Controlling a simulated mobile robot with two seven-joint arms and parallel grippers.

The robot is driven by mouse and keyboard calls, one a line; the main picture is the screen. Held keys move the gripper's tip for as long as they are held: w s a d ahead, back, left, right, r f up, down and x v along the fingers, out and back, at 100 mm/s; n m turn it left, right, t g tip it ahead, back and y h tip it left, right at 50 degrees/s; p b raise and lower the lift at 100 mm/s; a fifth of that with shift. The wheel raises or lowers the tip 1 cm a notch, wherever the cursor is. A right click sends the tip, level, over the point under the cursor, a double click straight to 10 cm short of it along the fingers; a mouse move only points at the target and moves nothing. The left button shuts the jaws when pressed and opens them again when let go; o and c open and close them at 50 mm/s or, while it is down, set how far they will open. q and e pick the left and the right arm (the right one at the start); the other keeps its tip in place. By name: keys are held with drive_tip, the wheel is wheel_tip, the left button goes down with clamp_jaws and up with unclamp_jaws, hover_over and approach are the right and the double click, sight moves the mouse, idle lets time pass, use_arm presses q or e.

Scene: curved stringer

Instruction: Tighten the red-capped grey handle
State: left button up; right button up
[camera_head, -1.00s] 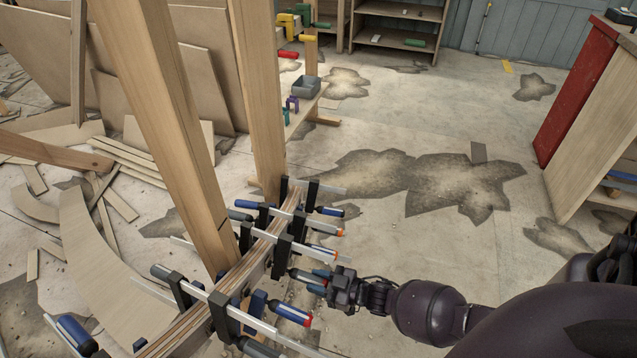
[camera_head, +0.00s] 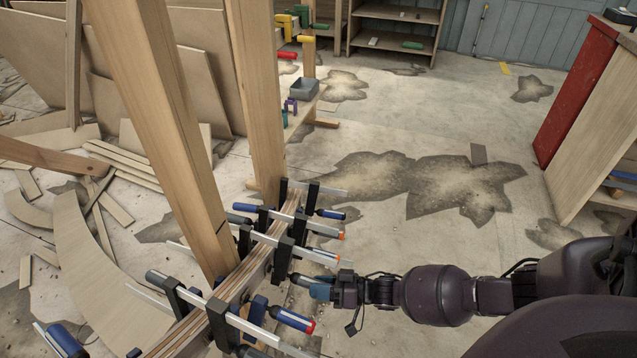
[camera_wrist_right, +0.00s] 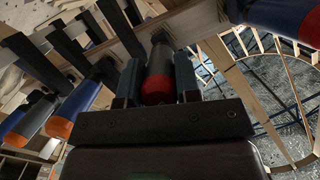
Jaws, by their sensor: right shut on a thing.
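The red-capped grey handle (camera_wrist_right: 159,72) sits between the two fingers of my right gripper (camera_wrist_right: 158,88) in the right wrist view, its red cap toward the palm. In the head view, my right gripper (camera_head: 320,290) reaches in from the right and is shut on this handle. The grey end of the handle (camera_head: 299,279) shows just left of the fingers; its cap is hidden there. The handle belongs to a clamp on the curved laminated wooden stringer (camera_head: 238,283). My left gripper is not in view.
Several other clamps crowd the stringer, with blue handles capped in orange and red, such as the red-capped blue handle (camera_head: 292,320) just below my gripper. Wooden posts (camera_head: 257,100) rise behind. The floor (camera_head: 400,240) to the right is clear.

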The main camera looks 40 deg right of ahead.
idle(0.6)
drive_tip(key=o, duration=0.9)
drive_tip(key=shift+s+d, duration=0.1)
drive_tip(key=p+v, duration=0.1)
drive_tip(key=v, duration=0.9)
drive_tip(key=shift+s+d, duration=0.2)
drive_tip(key=shift+d, duration=0.05)
drive_tip(key=v, duration=0.2)
drive_tip(key=shift+s+d+f, duration=0.1)
drive_tip(key=shift+s+f, duration=0.1)
drive_tip(key=shift+s, duration=0.25)
